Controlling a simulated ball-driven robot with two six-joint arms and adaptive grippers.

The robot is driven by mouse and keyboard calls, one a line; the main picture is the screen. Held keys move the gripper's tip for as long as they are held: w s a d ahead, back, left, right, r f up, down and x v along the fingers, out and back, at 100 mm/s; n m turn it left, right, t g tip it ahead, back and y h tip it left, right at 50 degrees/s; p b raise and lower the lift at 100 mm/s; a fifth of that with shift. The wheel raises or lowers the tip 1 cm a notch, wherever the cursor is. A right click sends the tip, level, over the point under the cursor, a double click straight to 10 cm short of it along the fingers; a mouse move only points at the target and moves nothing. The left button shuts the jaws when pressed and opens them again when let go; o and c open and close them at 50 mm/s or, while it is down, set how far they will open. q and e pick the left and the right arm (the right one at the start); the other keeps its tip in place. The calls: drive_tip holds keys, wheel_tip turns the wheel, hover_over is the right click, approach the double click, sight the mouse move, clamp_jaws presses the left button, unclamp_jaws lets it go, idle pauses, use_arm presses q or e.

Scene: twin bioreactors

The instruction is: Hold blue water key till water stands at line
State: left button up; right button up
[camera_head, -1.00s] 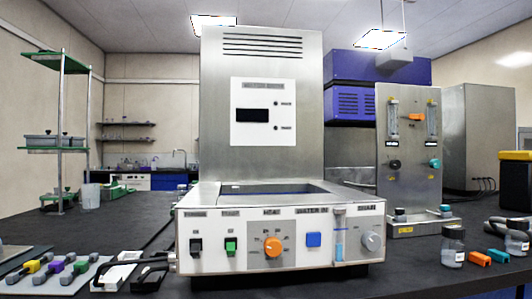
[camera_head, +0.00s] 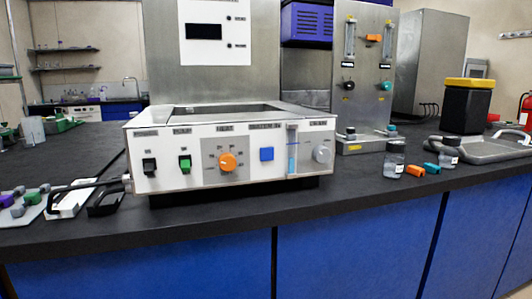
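A sight tube (camera_head: 292,150) stands upright on the panel just right of the key. Blue water fills its lower part; the level line is too small to make out. Neither of my grippers is in view, and nothing touches the key.
A steel panel with two flow tubes (camera_head: 362,70) stands behind on the right. Small jars (camera_head: 394,160) and orange and teal pieces (camera_head: 415,171) lie right of the bath. Dark tools (camera_head: 104,200) lie on the left. The black counter's front edge is clear.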

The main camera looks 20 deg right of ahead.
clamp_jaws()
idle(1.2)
